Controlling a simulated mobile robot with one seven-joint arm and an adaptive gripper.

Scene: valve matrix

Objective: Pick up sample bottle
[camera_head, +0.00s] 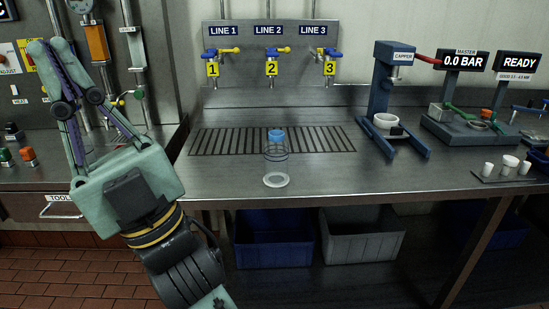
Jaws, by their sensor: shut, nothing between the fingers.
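A clear sample bottle (275,152) with a blue top stands upright on the steel counter, near the middle, at the front of the slotted drain area. Its see-through walls make its outline faint. My gripper (48,48) is at the left, raised in front of the left panel, with its fingers pointing up in the picture. Its fingers are shut and empty. It is well to the left of the bottle and apart from it.
A white ring (276,180) lies in front of the bottle. Three numbered taps (271,68) hang behind it. A blue capper (388,95) and a gauge station (470,120) stand at right, with small white cups (510,162). The counter between my gripper and the bottle is clear.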

